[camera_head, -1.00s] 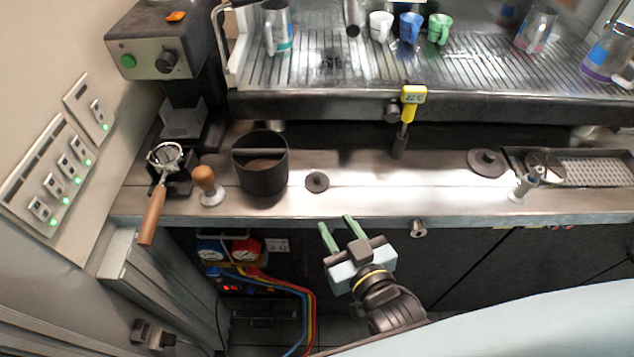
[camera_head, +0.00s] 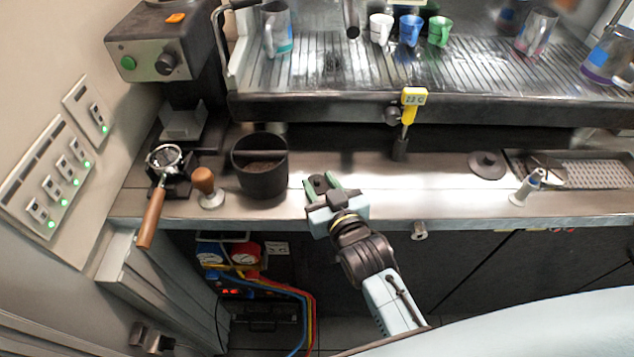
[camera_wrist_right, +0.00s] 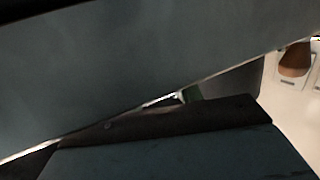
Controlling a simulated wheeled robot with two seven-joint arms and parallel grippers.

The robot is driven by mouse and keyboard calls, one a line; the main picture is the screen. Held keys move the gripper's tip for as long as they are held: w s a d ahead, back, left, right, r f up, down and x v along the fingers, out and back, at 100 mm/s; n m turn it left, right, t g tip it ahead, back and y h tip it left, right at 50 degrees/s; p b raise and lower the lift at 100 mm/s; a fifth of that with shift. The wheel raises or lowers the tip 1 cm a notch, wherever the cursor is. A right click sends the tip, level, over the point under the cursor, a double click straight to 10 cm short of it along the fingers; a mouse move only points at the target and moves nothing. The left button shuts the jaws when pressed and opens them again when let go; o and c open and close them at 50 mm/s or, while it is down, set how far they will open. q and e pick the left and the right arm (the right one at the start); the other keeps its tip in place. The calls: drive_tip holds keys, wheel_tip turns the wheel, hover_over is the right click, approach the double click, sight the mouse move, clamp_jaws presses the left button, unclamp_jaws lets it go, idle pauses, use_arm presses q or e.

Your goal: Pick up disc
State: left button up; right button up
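A larger dark disc with a knob (camera_head: 487,164) lies further right, away from the gripper. My left gripper is out of view.
The black bin (camera_head: 262,180) stands just left of the gripper, with a wooden-handled tamper (camera_head: 205,185) and a portafilter (camera_head: 154,215) beyond it. The counter between the discs is mostly clear.

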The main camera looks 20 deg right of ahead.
drive_tip(key=shift+w+a+f, duration=0.15)
drive_tip(key=shift+w+f, duration=0.05)
drive_tip(key=shift+w, duration=0.85)
clamp_jaws()
drive_tip(key=shift+r, duration=0.1)
